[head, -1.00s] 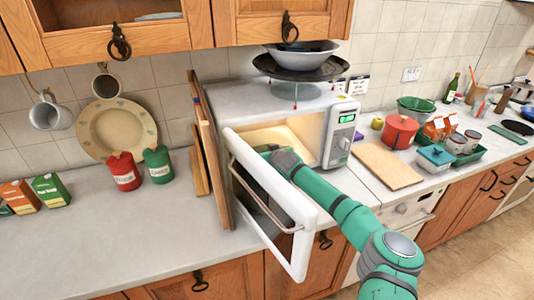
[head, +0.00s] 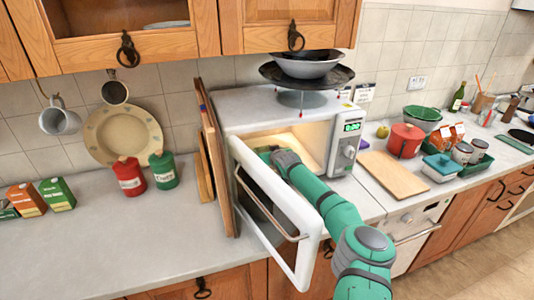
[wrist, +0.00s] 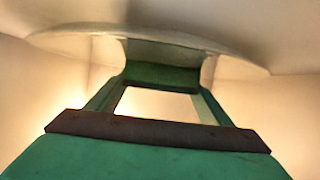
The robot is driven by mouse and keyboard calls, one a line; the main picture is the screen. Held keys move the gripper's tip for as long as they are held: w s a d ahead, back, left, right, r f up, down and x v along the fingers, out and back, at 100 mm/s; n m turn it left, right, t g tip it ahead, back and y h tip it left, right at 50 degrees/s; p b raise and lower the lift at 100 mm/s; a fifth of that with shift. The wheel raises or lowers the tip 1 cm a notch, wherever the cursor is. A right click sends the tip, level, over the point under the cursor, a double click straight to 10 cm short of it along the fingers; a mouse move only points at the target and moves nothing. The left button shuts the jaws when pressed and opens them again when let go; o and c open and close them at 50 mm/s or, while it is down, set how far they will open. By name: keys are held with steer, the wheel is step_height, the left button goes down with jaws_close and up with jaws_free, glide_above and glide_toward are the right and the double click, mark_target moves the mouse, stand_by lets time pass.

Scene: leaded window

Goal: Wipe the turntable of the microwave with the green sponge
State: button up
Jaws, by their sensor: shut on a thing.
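The microwave (head: 240,103) stands on the counter with its white door (head: 262,212) swung open toward me. My arm reaches past the door into the lit cavity, and the door and arm hide most of my gripper in the head view. In the wrist view my gripper (wrist: 160,76) is shut on the green sponge (wrist: 160,73), which shows as a dark green block between the fingertips. The pale round turntable (wrist: 75,42) spans the upper part of the wrist view, right at the sponge. I cannot tell for sure whether they touch.
A cutting board (head: 394,175) and a red pot (head: 405,140) are to the right. The counter at the left front is clear.

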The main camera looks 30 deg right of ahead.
steer(key=shift+f, duration=0.1)
steer(key=shift+s+a, duration=0.25)
steer(key=shift+s, duration=0.7)
steer(key=shift+s+a, duration=0.2)
steer(key=shift+s, duration=0.7)
steer(key=shift+s+a, duration=0.2)
steer(key=shift+s, duration=0.7)
steer(key=shift+s+a, duration=0.2)
steer(key=shift+s, duration=0.65)
steer(key=shift+r, duration=3.05)
steer(key=shift+r, duration=1.5)
